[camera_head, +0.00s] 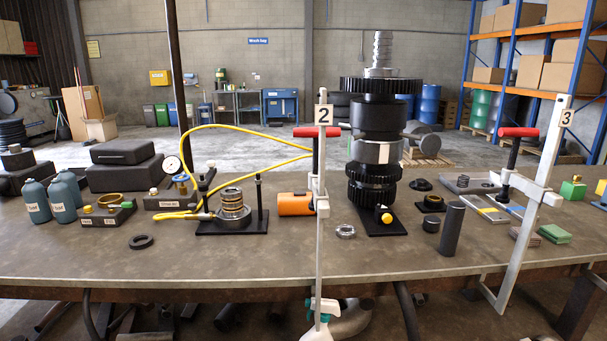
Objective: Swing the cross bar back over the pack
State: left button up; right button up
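The pack (233,204), a short stack of brass and steel rings, sits on a black press base (218,228) on the bench, left of centre. A dark post (258,192) stands upright to its right, and another post with a knob stands at its back left. The pack's top looks uncovered. Whether the bar touches the right post I cannot tell. Neither of my grippers is in view.
A dial gauge (173,165) stands at left. Clamp 2 (320,160) and clamp 3 (540,170) rise at the bench front. A tall gear stack (377,130) stands right of centre. The front left bench is mostly clear.

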aim_at(212, 172)
jog(key=i+j, duration=0.3)
jog(key=j, duration=0.15)
jog(key=i+j+z, duration=0.15)
jog(key=i+j, duration=0.45)
jog(key=j, duration=0.3)
jog(key=l+z, duration=0.05)
